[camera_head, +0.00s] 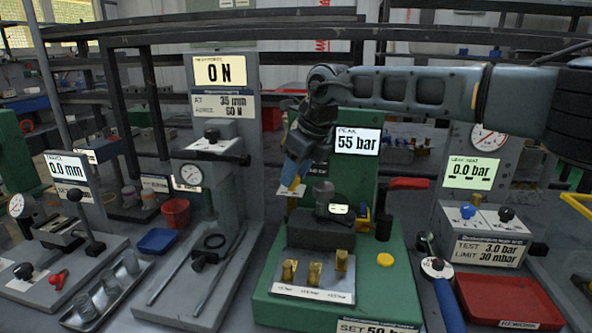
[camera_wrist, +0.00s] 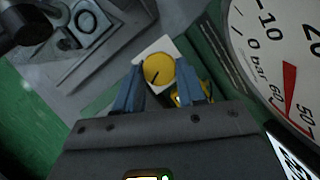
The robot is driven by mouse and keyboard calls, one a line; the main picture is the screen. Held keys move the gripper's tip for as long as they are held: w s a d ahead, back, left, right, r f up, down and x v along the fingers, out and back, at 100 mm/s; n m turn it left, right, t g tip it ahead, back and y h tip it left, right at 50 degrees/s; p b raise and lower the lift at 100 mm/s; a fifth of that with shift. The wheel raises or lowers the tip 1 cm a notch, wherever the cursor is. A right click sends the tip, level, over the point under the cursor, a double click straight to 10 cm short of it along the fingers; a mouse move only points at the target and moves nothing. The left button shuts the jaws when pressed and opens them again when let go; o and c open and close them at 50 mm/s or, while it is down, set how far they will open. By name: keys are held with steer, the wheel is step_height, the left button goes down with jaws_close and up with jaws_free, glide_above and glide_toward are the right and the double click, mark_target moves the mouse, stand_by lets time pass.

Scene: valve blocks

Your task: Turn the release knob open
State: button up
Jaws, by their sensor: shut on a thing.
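The release knob (camera_wrist: 158,71) is a round yellow knob with a dark pointer line, on a pale square plate. In the wrist view its line points down and to the left. My gripper (camera_wrist: 160,66) has its two blue fingers on either side of the knob and is shut on it. In the head view my gripper (camera_head: 292,187) reaches down at the left of the green test stand (camera_head: 350,185), with a bit of yellow at its fingertips. The fingers and wrist hide most of the knob there. The stand's display (camera_head: 357,141) reads PEAK 55 bar.
A large dial gauge (camera_wrist: 285,60) with a red pointer is close on the right in the wrist view. Brass fittings (camera_head: 314,273) stand on a plate at the stand's front. A yellow button (camera_head: 385,260) and black cylinder (camera_head: 383,228) are to the right.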

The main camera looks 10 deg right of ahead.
steer(key=m+h, duration=0.1)
steer(key=m, duration=0.1)
steer(key=shift+s+a+m+t, duration=0.1)
steer(key=shift+m+t, duration=0.3)
steer(key=m, duration=0.1)
steer(key=m+h+b, duration=0.1)
steer(key=m, duration=0.1)
steer(key=shift+a+m, duration=0.2)
steer(key=shift+m, duration=0.1)
steer(key=m+h+b, duration=0.1)
steer(key=m, duration=0.1)
steer(key=m+b, duration=0.1)
steer(key=m+h+b, duration=0.1)
steer(key=m, duration=0.1)
steer(key=shift+a+m+h, duration=0.25)
steer(key=shift+m+h, duration=0.05)
steer(key=o, duration=1.1)
steer(key=shift+c, duration=0.2)
steer(key=v, duration=0.7)
steer(key=shift+s+r, duration=0.3)
steer(key=shift+r, duration=0.1)
steer(key=shift+s, duration=0.1)
